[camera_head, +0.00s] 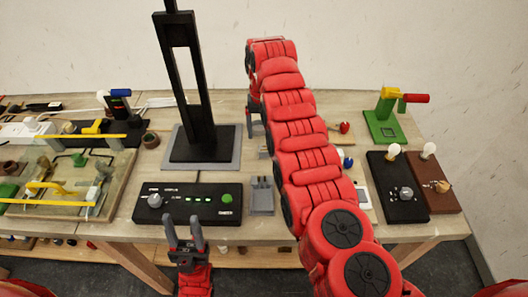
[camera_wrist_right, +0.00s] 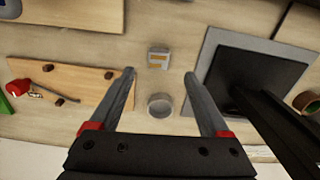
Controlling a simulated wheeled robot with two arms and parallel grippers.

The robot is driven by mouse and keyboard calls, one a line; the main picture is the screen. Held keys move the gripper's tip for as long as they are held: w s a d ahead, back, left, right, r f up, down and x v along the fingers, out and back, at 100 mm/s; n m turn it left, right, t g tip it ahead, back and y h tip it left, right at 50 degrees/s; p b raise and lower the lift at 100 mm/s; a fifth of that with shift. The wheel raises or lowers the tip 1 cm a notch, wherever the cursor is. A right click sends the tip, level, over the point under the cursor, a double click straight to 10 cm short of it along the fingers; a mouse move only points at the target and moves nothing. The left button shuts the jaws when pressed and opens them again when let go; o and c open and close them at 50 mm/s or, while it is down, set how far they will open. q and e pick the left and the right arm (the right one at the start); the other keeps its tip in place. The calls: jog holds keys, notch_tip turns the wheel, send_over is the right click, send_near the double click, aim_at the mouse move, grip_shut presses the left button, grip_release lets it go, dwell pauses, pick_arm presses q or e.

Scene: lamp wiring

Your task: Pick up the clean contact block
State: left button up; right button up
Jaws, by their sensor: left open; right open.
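A small light grey block with orange-brown stripes (camera_wrist_right: 158,58), which looks like the contact block, lies on the table in the right wrist view. I cannot make out whether it is clean. My right gripper (camera_wrist_right: 159,74) is open and empty above the table, with the block just past its fingertips, roughly centred between them. A small round grey cup (camera_wrist_right: 160,105) shows between the fingers. In the head view my right arm reaches to the back of the table and hides much of this area. My left gripper (camera_head: 183,228) is open and empty at the table's front edge.
A black lamp stand (camera_head: 193,145) on a grey plate is close beside my right gripper. A wooden board with pegs (camera_wrist_right: 70,85) lies on its other side. A black control box (camera_head: 188,203), a pronged grey holder (camera_head: 262,203) and bulb stands (camera_head: 398,190) line the front.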

aim_at(264, 149)
notch_tip(264, 149, down, 2)
jog(key=shift+f+p, duration=0.2)
jog(key=shift+p, duration=0.15)
jog(key=shift+d+f+p, duration=0.1)
jog(key=shift+f+p, duration=0.45)
jog(key=shift+f, duration=0.05)
notch_tip(264, 149, down, 4)
jog(key=shift+d+r+p, duration=0.1)
jog(key=shift+r+p, duration=0.1)
jog(key=shift+p, duration=0.2)
jog(key=shift+f, duration=0.2)
grip_shut()
